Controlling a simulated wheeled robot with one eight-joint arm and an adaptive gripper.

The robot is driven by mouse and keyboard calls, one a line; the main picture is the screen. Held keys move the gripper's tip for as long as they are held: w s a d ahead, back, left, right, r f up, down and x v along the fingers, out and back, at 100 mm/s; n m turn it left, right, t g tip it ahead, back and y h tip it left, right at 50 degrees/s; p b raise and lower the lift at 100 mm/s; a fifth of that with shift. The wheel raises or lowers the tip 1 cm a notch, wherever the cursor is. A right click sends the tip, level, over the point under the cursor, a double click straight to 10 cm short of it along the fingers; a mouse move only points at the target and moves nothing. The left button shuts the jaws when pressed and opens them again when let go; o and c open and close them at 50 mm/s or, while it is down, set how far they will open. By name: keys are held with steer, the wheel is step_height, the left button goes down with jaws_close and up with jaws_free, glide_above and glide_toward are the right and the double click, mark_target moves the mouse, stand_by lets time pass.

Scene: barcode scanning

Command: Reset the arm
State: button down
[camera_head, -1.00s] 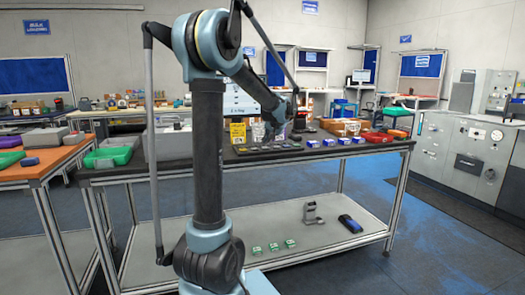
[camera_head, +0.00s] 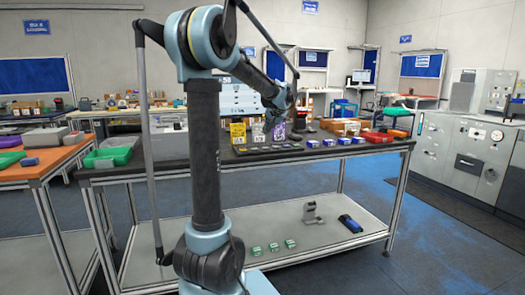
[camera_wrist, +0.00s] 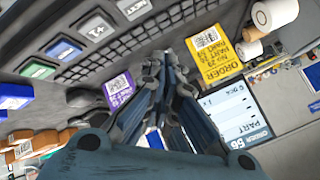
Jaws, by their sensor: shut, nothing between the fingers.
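My gripper (camera_head: 271,121) is shut and empty. In the head view it hangs from my raised, bent arm above the back of the dark-topped bench (camera_head: 190,170). In the wrist view the closed fingers (camera_wrist: 157,68) point between a purple card (camera_wrist: 118,90) and a yellow order card (camera_wrist: 214,54), with no visible contact. The head view shows the yellow card (camera_head: 238,133) and the purple card (camera_head: 279,131) standing on the bench. The fingertips are small and partly lost against the background there.
Small blue boxes (camera_head: 328,142) and a red tray (camera_head: 376,137) lie to the right on the bench. A green bin (camera_head: 108,157) is on the left. The lower shelf (camera_head: 245,265) holds a grey stand (camera_head: 311,213), a dark blue item and small green boxes. White rolls (camera_wrist: 272,14) show in the wrist view.

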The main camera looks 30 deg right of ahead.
steer(key=shift+a, duration=0.1)
stand_by(0.5)
steer(key=a+n, duration=0.1)
steer(key=a, duration=0.4)
steer(key=s+a+f+g+y, duration=0.1)
steer(key=a, duration=0.5)
steer(key=a+f+n, duration=0.1)
steer(key=a, duration=0.5)
steer(key=shift+s+a+f+n+g+y, duration=0.1)
steer(key=shift+s+f+n+g+y, duration=0.1)
steer(key=shift+n+g+y, duration=0.1)
steer(key=s+a+f+n+g, duration=0.1)
steer(key=s+a+f+n, duration=0.1)
steer(key=s+a+f, duration=0.5)
steer(key=s+a+f+n+g, duration=0.15)
steer(key=s+a, duration=0.35)
steer(key=a, duration=0.5)
steer(key=s+a+f+n+g, duration=0.2)
steer(key=s+a+f, duration=0.3)
steer(key=a, duration=0.4)
steer(key=s+a+f+n, duration=0.2)
steer(key=s+a+f, duration=0.2)
steer(key=s+f, duration=0.4)
steer(key=s+g, duration=0.1)
steer(key=s, duration=0.3)
steer(key=shift+s+n, duration=0.25)
steer(key=shift+n, duration=0.1)
steer(key=shift+f, duration=0.1)
steer(key=shift+w+f, duration=0.2)
steer(key=shift+w, duration=0.25)
